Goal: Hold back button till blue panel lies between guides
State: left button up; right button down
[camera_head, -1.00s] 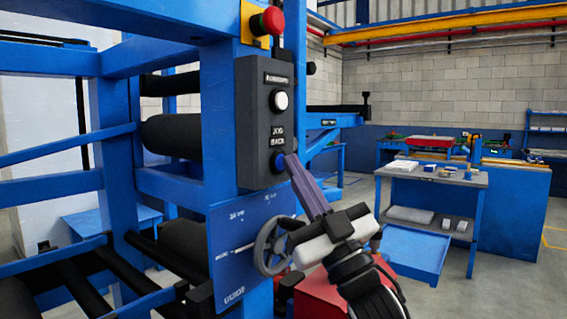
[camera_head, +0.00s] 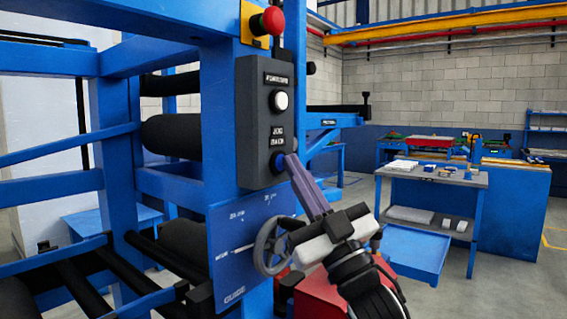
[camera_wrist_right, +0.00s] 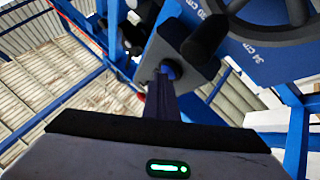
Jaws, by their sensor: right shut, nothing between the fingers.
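The blue back button (camera_head: 277,162) sits low on the dark control box (camera_head: 262,215), under the "JOG BACK" label (camera_head: 277,137); I place the box itself at its face (camera_head: 256,150). My right gripper (camera_head: 288,158) is shut and empty, its fingertips at the button and seeming to touch it. In the right wrist view the shut fingers (camera_wrist_right: 166,100) reach up to the blue button (camera_wrist_right: 170,70). Whether the button is pressed in cannot be told. The blue plate marked "GUIDE" (camera_head: 235,265) carries a scale and a grey handwheel (camera_head: 268,248). No panel between guides can be made out. My left gripper is not in view.
A white button (camera_head: 280,101) is higher on the box, and a red emergency button (camera_head: 267,21) on yellow is above. Blue frame posts and black rollers (camera_head: 170,135) fill the left.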

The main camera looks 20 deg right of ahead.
dwell(5.8)
jog(key=shift+s+d, duration=0.35)
jog(key=shift+s, duration=0.3)
jog(key=shift+s+d, duration=0.1)
jog(key=shift+s+d+p, duration=0.1)
jog(key=shift+s+d, duration=0.3)
jog(key=shift+s, duration=0.3)
jog(key=shift+s+d+p, duration=0.15)
jog(key=shift+s+d, duration=0.25)
jog(key=shift+s, duration=0.3)
jog(key=shift+s+d+p, duration=0.1)
jog(key=shift+s+d, duration=0.3)
jog(key=shift+s, duration=0.3)
